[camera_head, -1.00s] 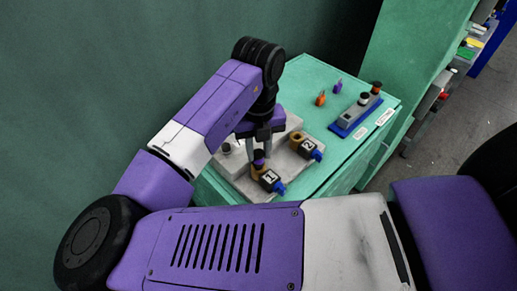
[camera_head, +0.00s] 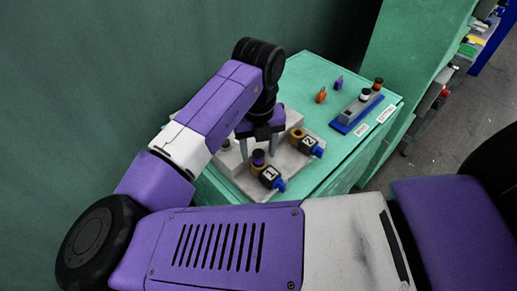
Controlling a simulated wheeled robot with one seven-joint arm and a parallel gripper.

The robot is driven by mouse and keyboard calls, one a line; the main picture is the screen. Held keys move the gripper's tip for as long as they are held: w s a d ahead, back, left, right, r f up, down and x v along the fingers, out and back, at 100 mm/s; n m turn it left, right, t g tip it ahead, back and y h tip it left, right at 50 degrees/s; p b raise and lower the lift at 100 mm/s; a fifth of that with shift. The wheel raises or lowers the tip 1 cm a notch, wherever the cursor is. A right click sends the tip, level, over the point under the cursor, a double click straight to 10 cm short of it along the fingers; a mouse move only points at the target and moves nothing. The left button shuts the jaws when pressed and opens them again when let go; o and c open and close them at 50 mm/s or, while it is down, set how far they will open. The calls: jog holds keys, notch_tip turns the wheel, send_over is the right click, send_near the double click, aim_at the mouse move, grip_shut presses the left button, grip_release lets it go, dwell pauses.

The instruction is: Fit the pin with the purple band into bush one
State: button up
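The pin with the purple band (camera_head: 258,159) stands upright in bush one (camera_head: 258,170), a brass-coloured ring beside the black tag marked 1 (camera_head: 270,177). Its dark top and purple band show above the ring. My gripper (camera_head: 259,158) is open above and around the pin, with one finger to each side and a gap between the fingers and the pin. How deep the pin sits in the bush cannot be told from this view.
Bush two (camera_head: 297,134), with tag 2 (camera_head: 309,146), is empty just right of my gripper. A blue-based grey rack (camera_head: 349,119) holds an orange-banded pin (camera_head: 378,84) and a pale-banded one (camera_head: 364,95). Small orange (camera_head: 321,96) and purple (camera_head: 339,83) pieces stand behind on the green table (camera_head: 303,78).

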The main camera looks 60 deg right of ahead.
aim_at(258, 153)
notch_tip(258, 153, up, 8)
jog(key=shift+f, duration=0.1)
dwell(0.5)
dwell(0.5)
